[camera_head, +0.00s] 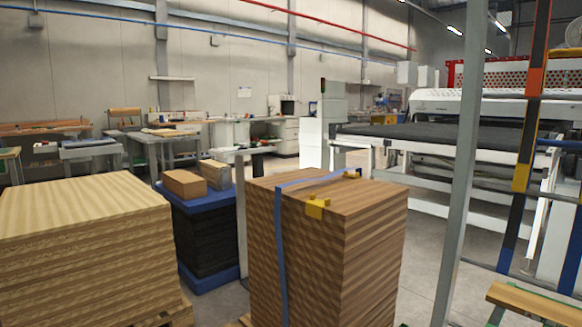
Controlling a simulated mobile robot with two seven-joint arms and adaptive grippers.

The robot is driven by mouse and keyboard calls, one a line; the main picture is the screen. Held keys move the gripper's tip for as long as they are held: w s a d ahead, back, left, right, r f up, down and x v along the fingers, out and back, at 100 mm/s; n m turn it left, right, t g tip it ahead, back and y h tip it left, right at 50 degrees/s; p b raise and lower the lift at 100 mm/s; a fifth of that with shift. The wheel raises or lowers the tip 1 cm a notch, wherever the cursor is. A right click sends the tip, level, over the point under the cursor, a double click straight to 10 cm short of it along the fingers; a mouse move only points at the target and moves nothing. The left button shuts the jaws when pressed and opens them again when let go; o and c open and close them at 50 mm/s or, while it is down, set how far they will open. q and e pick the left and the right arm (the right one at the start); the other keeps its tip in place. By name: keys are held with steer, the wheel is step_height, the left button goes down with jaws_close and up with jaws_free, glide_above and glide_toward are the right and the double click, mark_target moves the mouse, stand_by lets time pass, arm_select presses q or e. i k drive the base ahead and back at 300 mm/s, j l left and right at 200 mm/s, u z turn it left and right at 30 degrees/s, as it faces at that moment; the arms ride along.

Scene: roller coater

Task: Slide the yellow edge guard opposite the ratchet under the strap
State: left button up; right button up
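A blue strap (281,255) runs up the front of a stack of brown boards (370,250) and crosses its top toward the far right edge. A yellow edge guard (317,206) sits on the stack's front top edge, to the right of the strap and apart from it. A small yellowish piece (352,174) lies at the far end of the strap on top; it is too small to tell whether it is the ratchet or another guard. The far side of the stack is hidden. Neither of my grippers is in view.
A paler board stack (85,215) stands at the left. A dark stack with a blue top (205,204) carrying two boxes stands behind. A grey post (462,160) rises at the right before a roller machine (430,133). Bare floor (425,245) lies between stack and post.

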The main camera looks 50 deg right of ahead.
mark_target(314, 207)
steer(key=i+u, duration=0.1)
steer(key=i, duration=1.3)
steer(key=i+l, duration=0.2)
steer(key=i, duration=1.2)
steer(key=u, duration=8.6)
